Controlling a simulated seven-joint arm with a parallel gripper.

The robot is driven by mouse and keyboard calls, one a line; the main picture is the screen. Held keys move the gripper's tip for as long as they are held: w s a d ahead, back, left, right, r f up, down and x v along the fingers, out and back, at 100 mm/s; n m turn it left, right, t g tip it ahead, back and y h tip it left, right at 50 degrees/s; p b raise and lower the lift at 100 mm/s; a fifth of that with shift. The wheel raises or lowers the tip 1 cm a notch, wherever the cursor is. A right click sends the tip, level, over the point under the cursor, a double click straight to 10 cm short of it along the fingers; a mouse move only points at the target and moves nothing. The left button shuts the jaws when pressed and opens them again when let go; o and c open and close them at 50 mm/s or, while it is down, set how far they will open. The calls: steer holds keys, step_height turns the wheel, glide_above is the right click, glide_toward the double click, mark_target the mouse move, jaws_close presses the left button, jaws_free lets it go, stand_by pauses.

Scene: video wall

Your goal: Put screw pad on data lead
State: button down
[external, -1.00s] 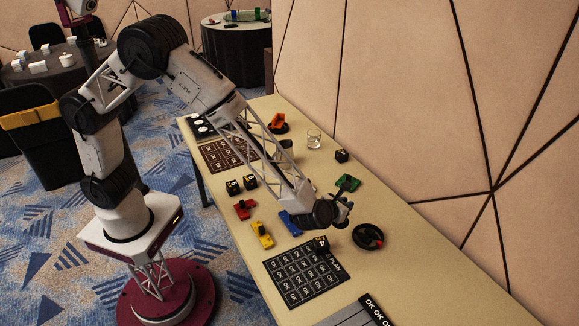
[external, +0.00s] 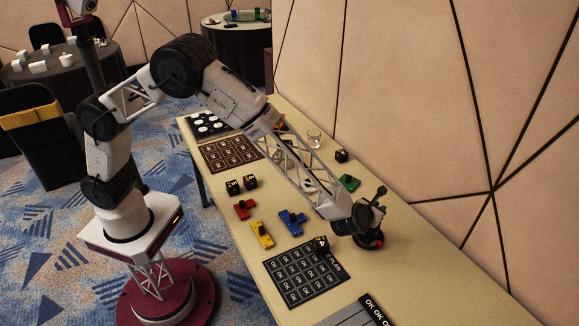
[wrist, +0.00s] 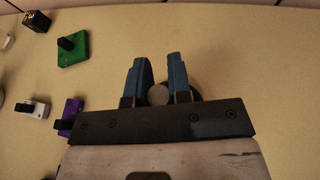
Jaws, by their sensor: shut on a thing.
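My gripper (wrist: 158,60) points down, its two blue-grey fingers on either side of a small pale round disc (wrist: 157,95), which looks like the screw pad. It is shut on this disc. In the external view my gripper (external: 368,232) is low over a round black item with a red part (external: 373,244), which may be the data lead. The gripper hides most of that item. A dark rounded edge shows behind the fingers in the wrist view. Whether the disc touches the black item I cannot tell.
Blue (external: 292,222), yellow (external: 262,234), red (external: 244,209) and green (external: 349,182) blocks with black knobs lie around. A dark icon mat (external: 304,272) is in front. Black cubes (external: 242,185) and a glass (external: 314,137) stand farther back. The right table edge is clear.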

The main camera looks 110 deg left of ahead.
stand_by(0.3)
steer(key=shift+f, duration=1.7)
steer(key=shift+f, duration=0.15)
steer(key=c, duration=1.1)
jaws_free()
steer(key=shift+o, duration=0.2)
steer(key=shift+s+d+r, duration=0.1)
steer(key=shift+d+r, duration=0.05)
steer(key=shift+r, duration=0.05)
steer(key=v, duration=1.1)
steer(key=shift+s+d, duration=0.2)
steer(key=shift+d, duration=0.05)
steer(key=shift+r, duration=0.1)
